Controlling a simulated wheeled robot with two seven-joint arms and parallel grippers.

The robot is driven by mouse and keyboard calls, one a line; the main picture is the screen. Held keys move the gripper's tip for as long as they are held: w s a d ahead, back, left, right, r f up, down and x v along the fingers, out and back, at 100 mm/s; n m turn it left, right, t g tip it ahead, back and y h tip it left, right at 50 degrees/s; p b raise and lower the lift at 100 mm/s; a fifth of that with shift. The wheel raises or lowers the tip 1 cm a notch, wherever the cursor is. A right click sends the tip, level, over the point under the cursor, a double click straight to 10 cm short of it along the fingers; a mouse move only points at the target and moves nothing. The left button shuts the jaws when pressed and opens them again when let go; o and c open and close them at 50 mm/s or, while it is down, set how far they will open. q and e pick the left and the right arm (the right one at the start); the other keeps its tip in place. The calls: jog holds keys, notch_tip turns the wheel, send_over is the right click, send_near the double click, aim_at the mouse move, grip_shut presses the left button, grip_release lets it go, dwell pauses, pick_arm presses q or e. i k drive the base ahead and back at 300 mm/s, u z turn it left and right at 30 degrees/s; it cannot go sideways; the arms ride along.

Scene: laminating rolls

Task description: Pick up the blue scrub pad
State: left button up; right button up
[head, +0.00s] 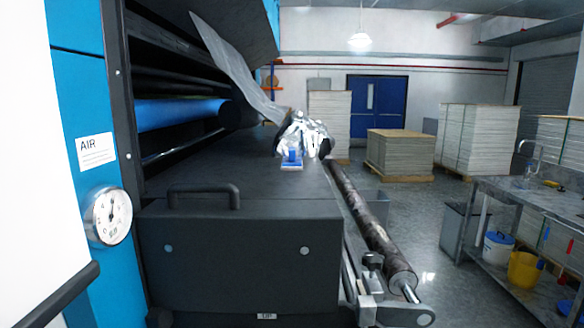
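The blue scrub pad (291,160) is small in the head view. It sits on the black top of the machine (240,185), toward its far end. It looks like a blue block on a flat, paler base. A crumpled silvery heap (303,135) with dark edges is right behind it; I cannot tell whether they touch. Neither of my grippers shows in this view.
A pressure gauge (110,215) and a blue roll (178,112) are at the left. A raised handle (203,190) stands on the near machine top. A long dark roller (370,225) runs along its right side. A metal bench (535,195) stands far right.

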aim_at(291, 163)
jog(key=k, duration=0.15)
jog(key=z, duration=2.1)
jog(key=i, duration=2.95)
jog(key=u, duration=3.25)
